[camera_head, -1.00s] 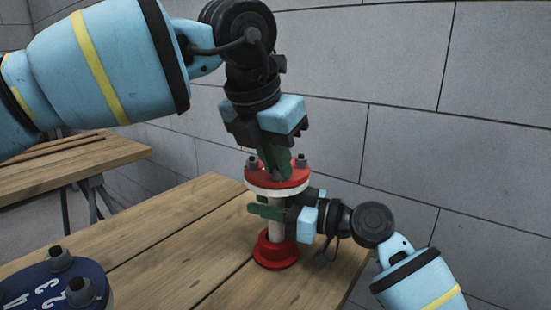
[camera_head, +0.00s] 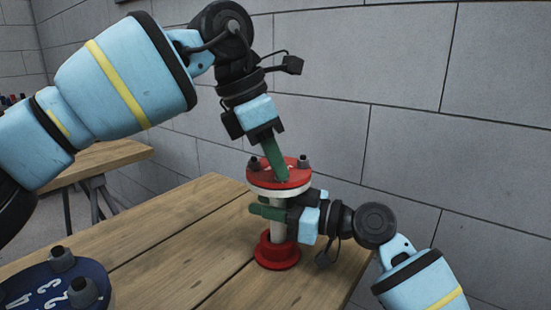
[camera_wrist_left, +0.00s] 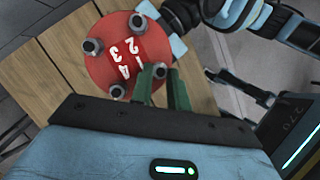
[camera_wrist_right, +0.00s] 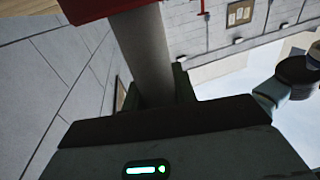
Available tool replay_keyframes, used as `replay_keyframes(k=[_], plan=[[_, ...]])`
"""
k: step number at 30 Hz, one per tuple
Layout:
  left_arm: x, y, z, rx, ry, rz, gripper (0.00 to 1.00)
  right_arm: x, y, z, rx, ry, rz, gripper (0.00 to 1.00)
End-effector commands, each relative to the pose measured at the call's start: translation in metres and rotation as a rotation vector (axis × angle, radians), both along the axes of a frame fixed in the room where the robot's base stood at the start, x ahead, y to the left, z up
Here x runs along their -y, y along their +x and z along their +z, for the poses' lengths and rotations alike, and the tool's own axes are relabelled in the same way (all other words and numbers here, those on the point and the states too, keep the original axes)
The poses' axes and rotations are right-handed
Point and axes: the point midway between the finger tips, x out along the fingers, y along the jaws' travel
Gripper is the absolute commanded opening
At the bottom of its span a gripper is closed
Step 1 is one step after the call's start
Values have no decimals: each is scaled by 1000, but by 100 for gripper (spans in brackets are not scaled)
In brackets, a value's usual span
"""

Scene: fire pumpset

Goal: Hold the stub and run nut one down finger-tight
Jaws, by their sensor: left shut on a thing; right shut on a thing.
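The stub is a pipe (camera_head: 278,230) with a red top flange (camera_head: 262,177) and a red foot (camera_head: 277,252), standing upright on the wooden table. My right gripper (camera_head: 272,212) is shut around the pipe below the top flange; the pipe also shows between its fingers in the right wrist view (camera_wrist_right: 147,60). My left gripper (camera_head: 281,178) reaches down at a tilt onto the top flange. In the left wrist view its green fingers are shut on nut one (camera_wrist_left: 160,71), by the flange's numbers. Other nuts (camera_wrist_left: 93,46) stand around the flange rim. Thread engagement is hidden.
A dark blue flange (camera_head: 35,288) with white numbers and nuts lies at the front left of the table (camera_head: 170,245). Another wooden table (camera_head: 105,157) stands behind at left. A grey block wall (camera_head: 410,80) is close behind. The table's middle is clear.

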Motion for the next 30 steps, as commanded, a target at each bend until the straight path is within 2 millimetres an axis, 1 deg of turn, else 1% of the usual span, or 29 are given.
replay_keyframes(k=[9, 15, 22, 30], plan=[[0, 4, 1, -1, -3, -297, 0, 1, 0, -1, 1, -1, -1, 0], [-1, 6, 1, 0, 0, -448, 0, 1, 0, -1, 1, -1, -1, 0], [0, 7, 1, 2, 1, -569, 0, 1, 0, -1, 0, -2, 0, 0], [0, 8, 1, 2, 2, -656, 0, 0, 0, -1, 1, -3, 0, 0]])
